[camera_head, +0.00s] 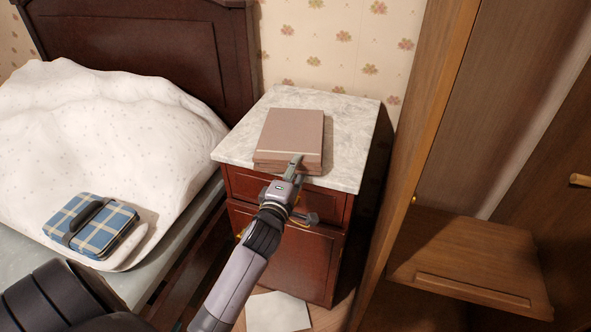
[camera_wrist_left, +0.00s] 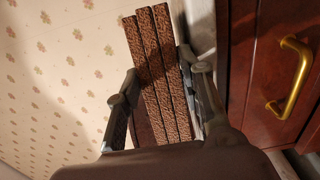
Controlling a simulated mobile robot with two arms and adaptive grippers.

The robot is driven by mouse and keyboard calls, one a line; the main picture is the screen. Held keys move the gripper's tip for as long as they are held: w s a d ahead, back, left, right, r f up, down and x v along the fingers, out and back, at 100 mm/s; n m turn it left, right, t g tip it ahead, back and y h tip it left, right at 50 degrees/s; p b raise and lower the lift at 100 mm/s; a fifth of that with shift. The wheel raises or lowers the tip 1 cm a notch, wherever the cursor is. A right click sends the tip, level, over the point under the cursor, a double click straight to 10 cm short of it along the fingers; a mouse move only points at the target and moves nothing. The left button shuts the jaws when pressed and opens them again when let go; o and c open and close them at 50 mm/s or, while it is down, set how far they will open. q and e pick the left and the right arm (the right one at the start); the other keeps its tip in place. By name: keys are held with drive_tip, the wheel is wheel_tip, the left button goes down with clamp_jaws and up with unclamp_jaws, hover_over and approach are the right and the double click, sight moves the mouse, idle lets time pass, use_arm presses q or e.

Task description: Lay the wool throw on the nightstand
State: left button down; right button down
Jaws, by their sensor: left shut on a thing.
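The wool throw (camera_head: 290,135) appears as a flat, folded pinkish-brown bundle over the front half of the nightstand's pale marble top (camera_head: 348,115). My left gripper (camera_head: 299,182) comes from the front and is shut on the bundle's near edge. In the left wrist view, speckled brown folded layers of the throw (camera_wrist_left: 155,75) sit between the two fingers, with the marble edge close beside one finger. I cannot tell whether the throw's underside touches the marble. My right gripper is not in view.
A blue plaid folded bundle with a dark strap (camera_head: 90,225) lies on the bed beside a white duvet (camera_head: 100,125). An open wooden wardrobe (camera_head: 470,255) stands close at right. A pale flat item (camera_head: 278,312) lies on the floor before the nightstand. Marble behind the throw is clear.

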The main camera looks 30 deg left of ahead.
use_arm(q)
drive_tip(key=shift+f, duration=0.1)
idle(0.3)
drive_tip(key=c, duration=1.4)
unclamp_jaws()
drive_tip(key=o, duration=0.4)
drive_tip(key=shift+s+f, duration=0.1)
drive_tip(key=shift+f, duration=0.05)
